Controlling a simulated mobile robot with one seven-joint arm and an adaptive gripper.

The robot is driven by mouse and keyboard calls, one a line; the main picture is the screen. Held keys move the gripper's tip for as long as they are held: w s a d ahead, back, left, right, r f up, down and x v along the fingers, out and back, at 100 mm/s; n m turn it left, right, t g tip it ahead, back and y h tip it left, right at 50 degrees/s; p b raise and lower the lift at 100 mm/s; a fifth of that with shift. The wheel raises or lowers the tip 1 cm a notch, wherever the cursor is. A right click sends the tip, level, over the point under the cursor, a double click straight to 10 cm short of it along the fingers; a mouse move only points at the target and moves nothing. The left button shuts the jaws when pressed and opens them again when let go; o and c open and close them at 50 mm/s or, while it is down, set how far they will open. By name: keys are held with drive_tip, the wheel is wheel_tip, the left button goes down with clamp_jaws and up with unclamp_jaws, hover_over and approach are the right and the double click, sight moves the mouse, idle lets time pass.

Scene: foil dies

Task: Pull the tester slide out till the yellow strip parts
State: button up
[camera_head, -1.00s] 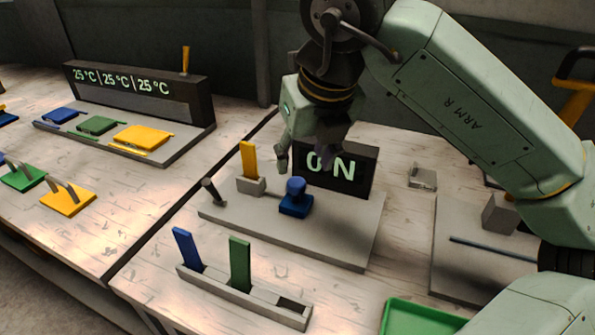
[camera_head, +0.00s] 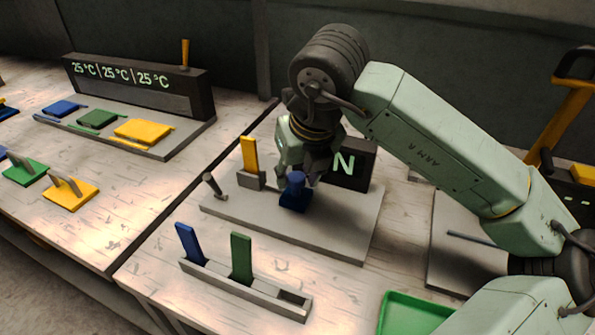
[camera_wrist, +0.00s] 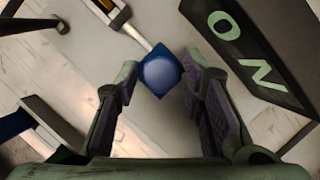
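The tester's slide has a blue block with a round blue knob (camera_head: 294,188) on the grey tester plate (camera_head: 340,224). The yellow strip (camera_head: 249,153) stands upright in a grey holder (camera_head: 251,180) left of the knob, and looks whole. The tester's dark display (camera_head: 352,164) is partly hidden behind my gripper; its ON shows in the wrist view. My gripper (camera_head: 298,176) points down over the knob. In the wrist view the fingers of my gripper (camera_wrist: 162,92) are apart, with the blue knob (camera_wrist: 161,73) between them and gaps on both sides.
A small dark lever (camera_head: 213,186) stands at the plate's left end. In front, a grey rack (camera_head: 240,287) holds an upright blue strip (camera_head: 189,244) and a green strip (camera_head: 241,258). A green tray (camera_head: 415,316) lies front right. Bare table separates plate and rack.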

clamp_jaws()
idle(0.4)
